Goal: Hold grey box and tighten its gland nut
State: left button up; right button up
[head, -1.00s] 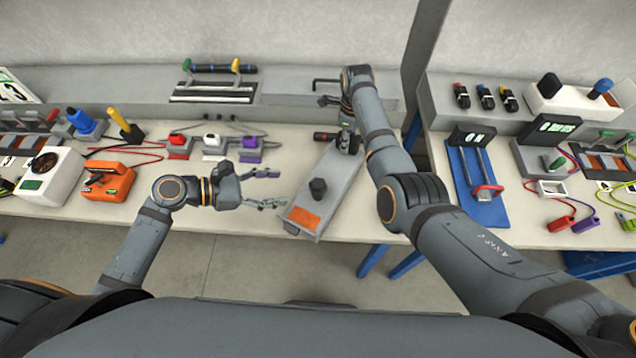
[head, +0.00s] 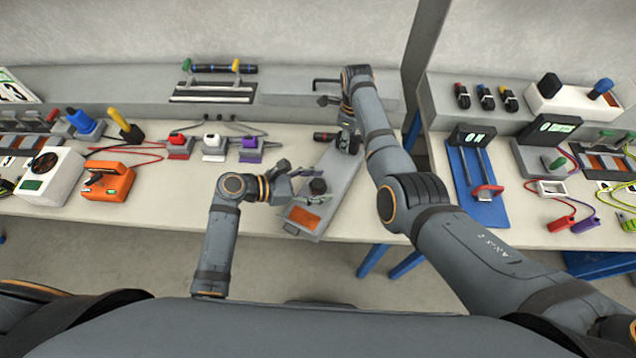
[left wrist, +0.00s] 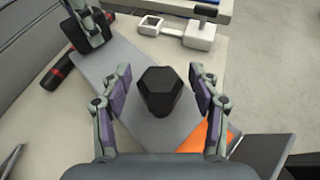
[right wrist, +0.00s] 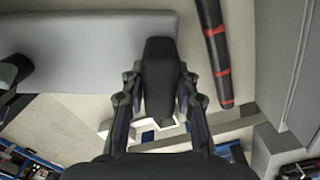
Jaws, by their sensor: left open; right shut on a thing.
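The grey box (head: 342,190) lies slanted on the bench, with an orange label (head: 305,217) at its near end. Its black hexagonal gland nut (head: 318,187) stands up from the near part; it also shows in the left wrist view (left wrist: 158,90). My left gripper (head: 304,184) is open, one finger on each side of the nut, with gaps visible between fingers and nut. My right gripper (head: 345,138) is at the box's far end, shut on the black block (right wrist: 160,75) there. The right wrist view shows the block between both fingers.
A black cylinder with red bands (right wrist: 215,50) lies beside the box's far end. Red, white and purple connectors (head: 214,146) stand left of it. An orange device (head: 108,182) is farther left.

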pick_arm(q)
jog(key=shift+c, duration=0.3)
jog(key=c, duration=1.1)
jog(key=shift+c, duration=0.2)
jog(key=m+g, duration=0.4)
jog(key=g, duration=0.1)
jog(key=shift+w+m+h, duration=0.1)
jog(key=shift+m+h, duration=0.2)
jog(key=shift+h, duration=0.1)
jog(key=shift+m+g+y, duration=0.6)
jog(key=shift+m+g, duration=1.6)
jog(key=shift+g, duration=0.4)
jog(key=shift+f, duration=0.1)
jog(key=o, duration=1.2)
